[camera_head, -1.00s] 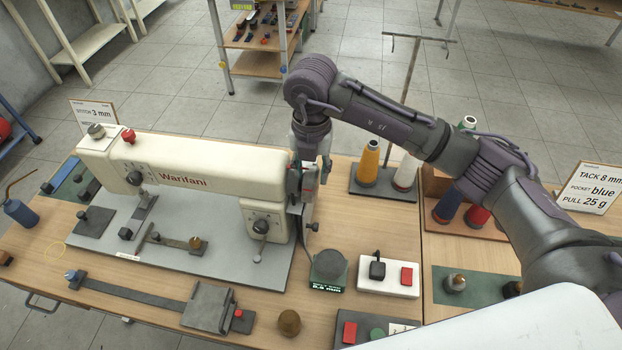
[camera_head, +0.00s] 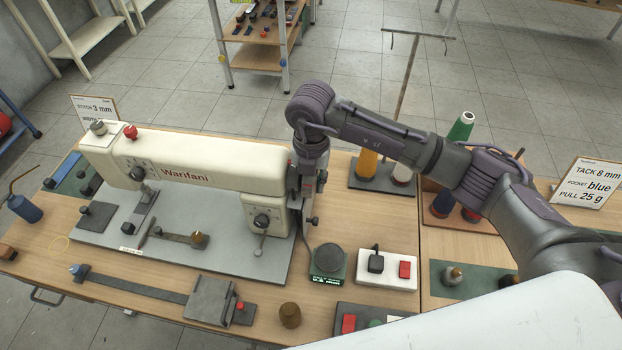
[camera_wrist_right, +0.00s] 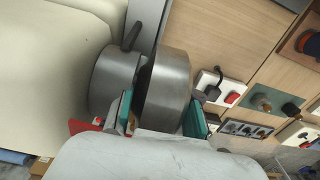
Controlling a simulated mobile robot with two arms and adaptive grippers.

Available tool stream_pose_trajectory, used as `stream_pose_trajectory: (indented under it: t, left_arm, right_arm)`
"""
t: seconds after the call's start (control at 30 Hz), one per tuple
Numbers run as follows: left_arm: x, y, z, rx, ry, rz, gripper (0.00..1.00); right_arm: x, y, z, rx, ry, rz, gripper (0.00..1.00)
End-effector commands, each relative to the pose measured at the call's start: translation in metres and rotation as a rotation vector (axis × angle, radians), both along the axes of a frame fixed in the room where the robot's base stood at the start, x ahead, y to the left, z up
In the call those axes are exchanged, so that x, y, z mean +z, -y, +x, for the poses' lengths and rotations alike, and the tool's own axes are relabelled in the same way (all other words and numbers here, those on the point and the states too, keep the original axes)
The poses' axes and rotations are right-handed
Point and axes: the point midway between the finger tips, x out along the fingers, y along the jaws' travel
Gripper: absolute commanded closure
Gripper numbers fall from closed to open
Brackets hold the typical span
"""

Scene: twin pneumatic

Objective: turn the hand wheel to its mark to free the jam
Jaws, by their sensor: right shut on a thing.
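The cream sewing machine (camera_head: 200,160) marked Warifani stands on a grey plate on the table. Its hand wheel is at the machine's right end, mostly hidden by my right gripper (camera_head: 308,195) in the head view. In the right wrist view the hand wheel (camera_wrist_right: 168,85) is a grey metal drum beside a second metal disc (camera_wrist_right: 110,80). The teal-padded fingers of my right gripper (camera_wrist_right: 161,116) are on either side of the wheel's rim, shut on it. I cannot make out the mark. My left gripper is not in view.
A round dark scale (camera_head: 328,259) and a white switch box (camera_head: 388,268) with a red button sit right of the machine. A brown knob (camera_head: 290,315) is near the front edge.

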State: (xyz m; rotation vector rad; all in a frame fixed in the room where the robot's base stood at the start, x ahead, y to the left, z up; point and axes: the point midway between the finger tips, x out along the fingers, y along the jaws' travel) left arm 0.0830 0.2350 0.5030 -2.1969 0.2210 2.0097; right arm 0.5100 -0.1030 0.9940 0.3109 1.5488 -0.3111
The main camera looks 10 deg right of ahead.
Motion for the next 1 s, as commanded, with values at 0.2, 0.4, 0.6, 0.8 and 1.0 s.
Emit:
stream_pose_trajectory:
  t: [0.2, 0.4, 0.6, 0.8, 1.0]
  left_arm:
    - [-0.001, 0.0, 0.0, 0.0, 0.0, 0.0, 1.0]
    - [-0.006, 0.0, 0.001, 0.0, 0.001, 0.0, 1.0]
    - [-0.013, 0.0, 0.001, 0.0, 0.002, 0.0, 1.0]
    - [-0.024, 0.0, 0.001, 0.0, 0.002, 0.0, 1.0]
    - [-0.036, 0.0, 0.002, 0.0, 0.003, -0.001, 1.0]
  right_arm:
    - [0.0, 0.0, 0.0, -0.001, -0.018, 0.008, 1.0]
    - [-0.001, 0.0, 0.0, -0.002, -0.097, 0.042, 1.0]
    - [-0.002, -0.001, -0.001, -0.004, -0.24, 0.102, 1.0]
    - [-0.002, -0.002, -0.002, -0.004, -0.415, 0.177, 1.0]
    - [-0.002, -0.003, -0.004, -0.004, -0.582, 0.247, 1.0]
